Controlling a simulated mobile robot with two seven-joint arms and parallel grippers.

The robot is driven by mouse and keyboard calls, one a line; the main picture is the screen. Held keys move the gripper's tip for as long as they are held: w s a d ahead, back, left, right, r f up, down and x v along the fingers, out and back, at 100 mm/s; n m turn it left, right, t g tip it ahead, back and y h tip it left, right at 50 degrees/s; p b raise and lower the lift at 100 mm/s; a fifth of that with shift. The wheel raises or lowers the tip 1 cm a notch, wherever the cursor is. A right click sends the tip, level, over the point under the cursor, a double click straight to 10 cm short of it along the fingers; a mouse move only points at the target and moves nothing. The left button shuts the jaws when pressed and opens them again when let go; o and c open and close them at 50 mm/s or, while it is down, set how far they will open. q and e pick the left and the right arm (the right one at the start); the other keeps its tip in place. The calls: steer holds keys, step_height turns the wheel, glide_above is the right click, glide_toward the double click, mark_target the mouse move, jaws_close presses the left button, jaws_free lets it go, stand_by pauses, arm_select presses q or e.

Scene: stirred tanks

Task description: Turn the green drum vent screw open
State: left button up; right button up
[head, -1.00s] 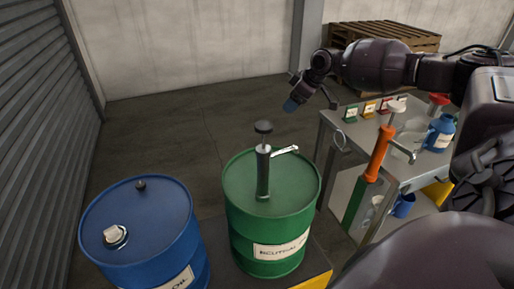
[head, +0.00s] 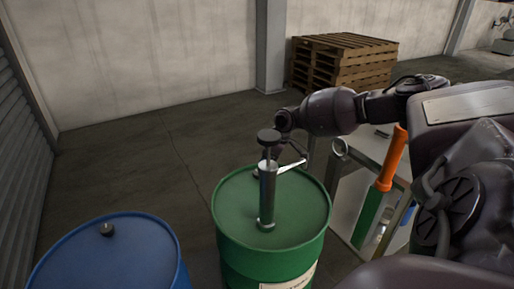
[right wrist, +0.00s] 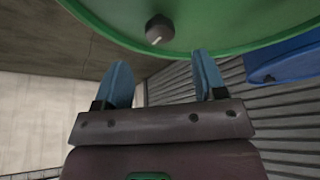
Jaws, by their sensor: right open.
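The green drum (head: 240,207) stands in the lower middle of the head view, with a silver hand pump (head: 267,195) upright on its lid. In the right wrist view the drum's lid (right wrist: 250,30) fills the top, and the vent screw (right wrist: 160,28) is a dark round knob with a pale mark, near the rim. My right gripper (right wrist: 162,68) is open and empty, its two blue fingers apart on either side of the screw's line and short of it. In the head view its fingers are hidden behind the pump. My left gripper is not in view.
A blue drum (head: 125,255) stands to the left of the green one. Wooden pallets (head: 342,62) are stacked at the back wall. The floor behind the drums is clear.

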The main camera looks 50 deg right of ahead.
mark_target(258, 172)
steer(key=b+x, duration=0.1)
steer(key=x, duration=0.4)
steer(key=shift+f, duration=0.25)
steer(key=shift+w+f, duration=0.15)
steer(key=shift+f, duration=0.05)
steer(key=shift+w+a, duration=0.1)
steer(key=shift+c, duration=0.4)
